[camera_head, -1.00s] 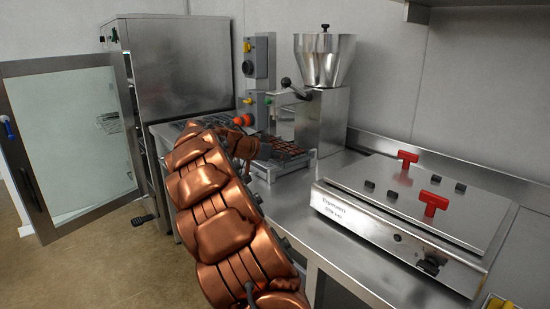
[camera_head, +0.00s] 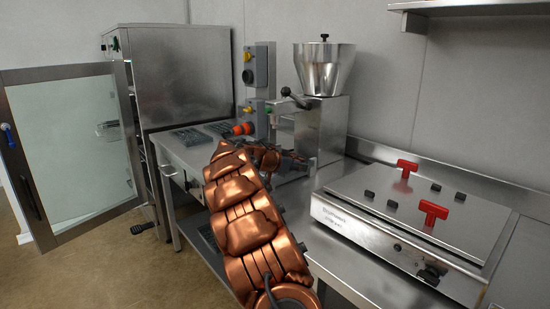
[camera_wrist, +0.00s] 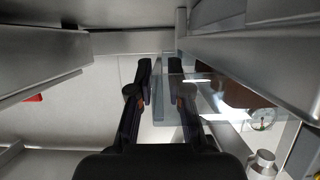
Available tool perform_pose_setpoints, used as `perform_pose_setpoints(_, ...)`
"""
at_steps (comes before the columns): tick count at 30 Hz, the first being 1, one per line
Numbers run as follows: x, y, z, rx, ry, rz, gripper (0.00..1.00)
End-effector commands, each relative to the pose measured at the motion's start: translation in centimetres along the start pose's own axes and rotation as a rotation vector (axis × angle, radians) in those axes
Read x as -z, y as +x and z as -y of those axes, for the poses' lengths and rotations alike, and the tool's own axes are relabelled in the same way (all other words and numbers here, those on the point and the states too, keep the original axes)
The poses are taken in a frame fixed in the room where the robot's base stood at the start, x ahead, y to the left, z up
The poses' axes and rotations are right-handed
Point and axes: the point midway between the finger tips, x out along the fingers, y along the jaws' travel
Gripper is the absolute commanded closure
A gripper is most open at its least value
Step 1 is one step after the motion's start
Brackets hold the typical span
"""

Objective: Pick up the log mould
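My gripper (camera_wrist: 160,70) shows in the wrist view as two dark fingers standing apart, with a gap between their tips. A clear, bluish pane-like thing (camera_wrist: 161,105) shows in and behind the gap. I cannot tell what it is or whether the fingers touch it. In the head view my copper-coloured arm hides the gripper. I cannot pick out the log mould for certain. Two dark flat trays or moulds, one nearer (camera_head: 190,137) and one farther (camera_head: 222,128), lie on the steel table left of the arm.
A steel hopper machine (camera_head: 322,110) stands behind the arm. A steel unit with red handles (camera_head: 415,225) fills the right counter. At left, a steel cabinet (camera_head: 188,78) has its glass door (camera_head: 70,140) open. Bare floor (camera_head: 100,265) lies in front of it.

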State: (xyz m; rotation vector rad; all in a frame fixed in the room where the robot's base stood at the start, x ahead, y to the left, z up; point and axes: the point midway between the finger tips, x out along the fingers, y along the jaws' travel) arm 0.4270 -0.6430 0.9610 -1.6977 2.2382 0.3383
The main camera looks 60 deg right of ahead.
Motion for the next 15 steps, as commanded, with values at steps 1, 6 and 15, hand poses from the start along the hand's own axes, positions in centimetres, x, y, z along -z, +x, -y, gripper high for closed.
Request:
perform_pose_setpoints(1, -0.01, 0.42, 0.0, 0.0, 0.0, 0.001, 0.82)
perform_pose_setpoints(6, -0.03, 0.57, 0.04, 0.001, 0.0, 0.0, 0.82)
perform_pose_setpoints(15, -0.04, 0.55, 0.03, 0.001, 0.0, 0.0, 1.0)
